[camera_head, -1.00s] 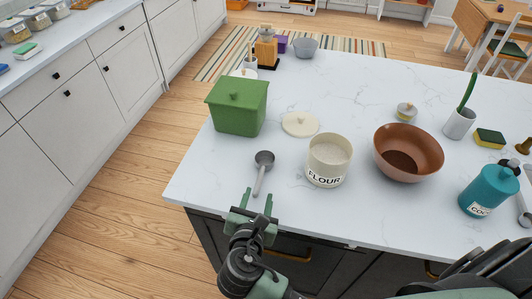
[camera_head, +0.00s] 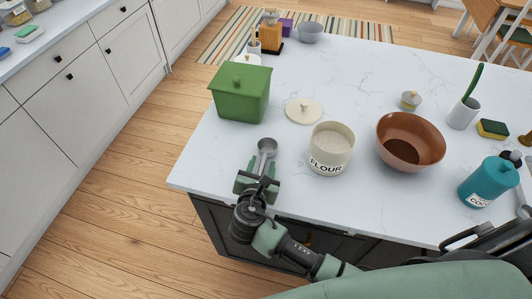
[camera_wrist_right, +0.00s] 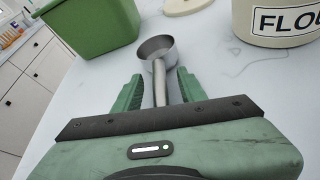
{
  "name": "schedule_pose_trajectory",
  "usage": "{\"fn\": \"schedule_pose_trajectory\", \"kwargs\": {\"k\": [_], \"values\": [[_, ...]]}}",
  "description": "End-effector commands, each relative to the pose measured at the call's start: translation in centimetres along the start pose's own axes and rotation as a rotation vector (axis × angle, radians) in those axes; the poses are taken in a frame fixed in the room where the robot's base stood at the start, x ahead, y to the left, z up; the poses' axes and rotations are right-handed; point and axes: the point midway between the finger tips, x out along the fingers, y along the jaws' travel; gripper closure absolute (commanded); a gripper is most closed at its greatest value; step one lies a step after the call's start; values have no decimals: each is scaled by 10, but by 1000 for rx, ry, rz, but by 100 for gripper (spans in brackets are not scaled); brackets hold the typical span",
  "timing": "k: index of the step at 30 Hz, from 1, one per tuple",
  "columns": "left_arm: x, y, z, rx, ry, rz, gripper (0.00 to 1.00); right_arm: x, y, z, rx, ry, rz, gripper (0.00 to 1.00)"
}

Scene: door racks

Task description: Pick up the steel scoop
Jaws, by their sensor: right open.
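The steel scoop (camera_head: 267,146) lies on the white countertop near its front left edge, bowl pointing away and handle towards me. My right gripper (camera_head: 261,166) is open at the scoop's handle end. In the right wrist view the scoop's bowl (camera_wrist_right: 157,47) is just beyond the fingertips. Its handle runs back between the two green fingers of my right gripper (camera_wrist_right: 158,80), with a gap on each side. The near end of the handle is hidden behind the gripper body. My left gripper is not in view.
A flour canister (camera_head: 331,148) stands right of the scoop. A green lidded box (camera_head: 242,95) and a cream lid (camera_head: 304,111) are behind it. A brown bowl (camera_head: 410,140) and a teal canister (camera_head: 488,183) are farther right. The counter's front edge is close.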

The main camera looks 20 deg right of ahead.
Motion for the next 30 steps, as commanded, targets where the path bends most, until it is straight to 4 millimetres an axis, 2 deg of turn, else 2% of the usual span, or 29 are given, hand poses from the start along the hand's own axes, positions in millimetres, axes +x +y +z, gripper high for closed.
{"fn": "schedule_pose_trajectory", "kwargs": {"k": [3,4,8,22,26,30], "values": [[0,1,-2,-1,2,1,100,0,0,0,0,0,0,59],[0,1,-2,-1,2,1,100,0,0,0,0,0,0,64],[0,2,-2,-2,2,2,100,0,0,0,0,0,0,100],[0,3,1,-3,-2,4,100,-3,1,6,2,-1,0,100],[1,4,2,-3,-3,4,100,-9,5,20,4,-3,2,100],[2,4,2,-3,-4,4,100,-21,12,52,8,-5,3,100]]}}
